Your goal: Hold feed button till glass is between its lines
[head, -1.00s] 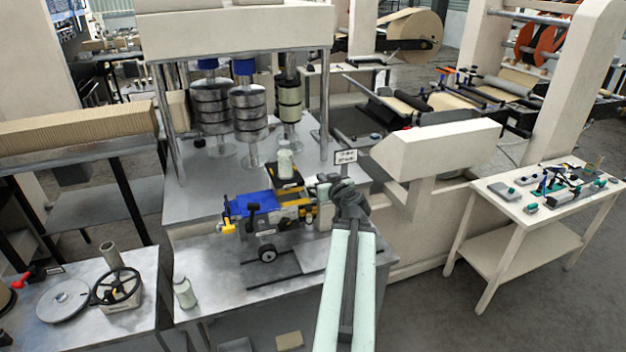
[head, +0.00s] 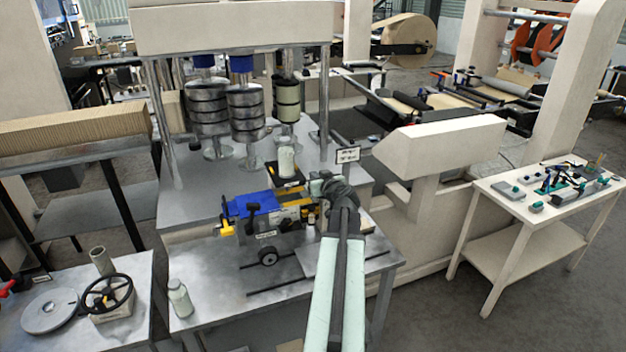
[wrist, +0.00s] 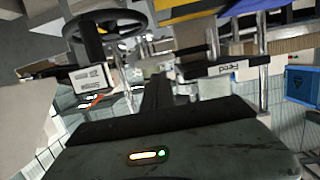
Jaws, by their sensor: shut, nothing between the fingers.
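In the head view my gripper (head: 322,186) is at the right end of a blue and yellow machine (head: 262,208) on the metal bench; its fingertips are small and hard to make out. In the wrist view the shut dark fingers (wrist: 156,100) point away from the camera with nothing between them. A label reading "Feed", upside down (wrist: 228,68), shows beyond them to the right. I cannot make out the button itself. A pale glass jar (head: 286,160) stands on a black plate behind the machine. Any lines on it are too small to see.
Another pale jar (head: 180,299) stands at the bench's left front. A handwheel (head: 107,293) sits on the left table. Metal cylinders (head: 246,115) stand behind the machine. A beige housing (head: 440,147) and a tool table (head: 545,195) are to the right.

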